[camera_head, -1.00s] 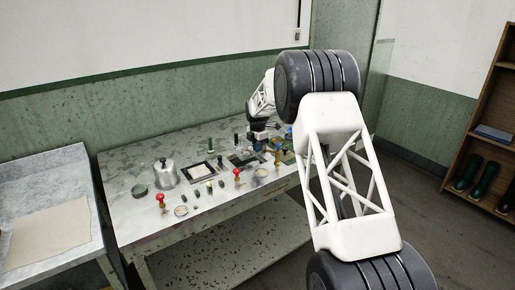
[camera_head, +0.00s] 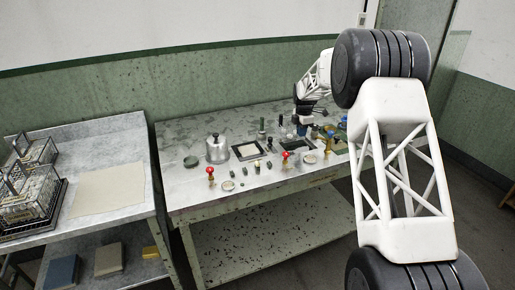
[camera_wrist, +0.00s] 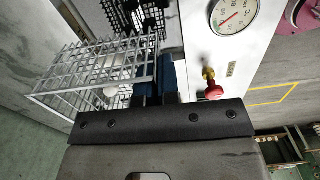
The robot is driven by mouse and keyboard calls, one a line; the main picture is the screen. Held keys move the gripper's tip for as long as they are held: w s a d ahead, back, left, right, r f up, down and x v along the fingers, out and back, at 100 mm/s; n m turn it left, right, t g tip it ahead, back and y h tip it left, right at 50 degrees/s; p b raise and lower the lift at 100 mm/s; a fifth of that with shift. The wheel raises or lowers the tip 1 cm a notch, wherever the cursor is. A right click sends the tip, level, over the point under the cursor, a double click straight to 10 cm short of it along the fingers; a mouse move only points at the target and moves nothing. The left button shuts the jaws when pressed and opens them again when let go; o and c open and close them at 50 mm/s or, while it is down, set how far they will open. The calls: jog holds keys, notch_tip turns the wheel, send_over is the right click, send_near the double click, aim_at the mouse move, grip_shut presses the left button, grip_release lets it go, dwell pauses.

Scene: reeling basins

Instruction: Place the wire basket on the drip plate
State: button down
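A silver wire basket (camera_wrist: 85,75) with pale rounded things inside fills the left of the wrist view, close against my gripper's fingers. In the head view my gripper (camera_head: 304,118) is low over the far right part of the worktable, partly behind my arm. In the wrist view its fingers (camera_wrist: 160,92) are dark and foreshortened beyond the black palm, with blue behind them. Whether they grip the basket or only stand beside it cannot be told. Two more wire baskets (camera_head: 30,185) stand at the left on the side table. I cannot tell which surface is the drip plate.
The worktable (camera_head: 190,130) carries a metal pot (camera_head: 216,148), red-knobbed valves (camera_head: 210,171), a dark-framed square (camera_head: 245,150) and small pieces. A dial gauge (camera_wrist: 235,15) and a black rack (camera_wrist: 135,15) are near my gripper. A beige sheet (camera_head: 108,190) lies bare on the side table.

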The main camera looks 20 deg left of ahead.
jog(key=s+a+r+m, duration=0.2)
jog(key=s+a+r, duration=0.1)
jog(key=s+a, duration=0.4)
jog(key=s+a+r+m, duration=0.2)
jog(key=s+a+r, duration=0.1)
jog(key=s+a, duration=0.4)
jog(key=shift+s+a, duration=0.2)
jog(key=shift+a, duration=1.05)
jog(key=shift+f, duration=3.1)
jog(key=shift+f, duration=1.85)
jog(key=shift+f, duration=0.1)
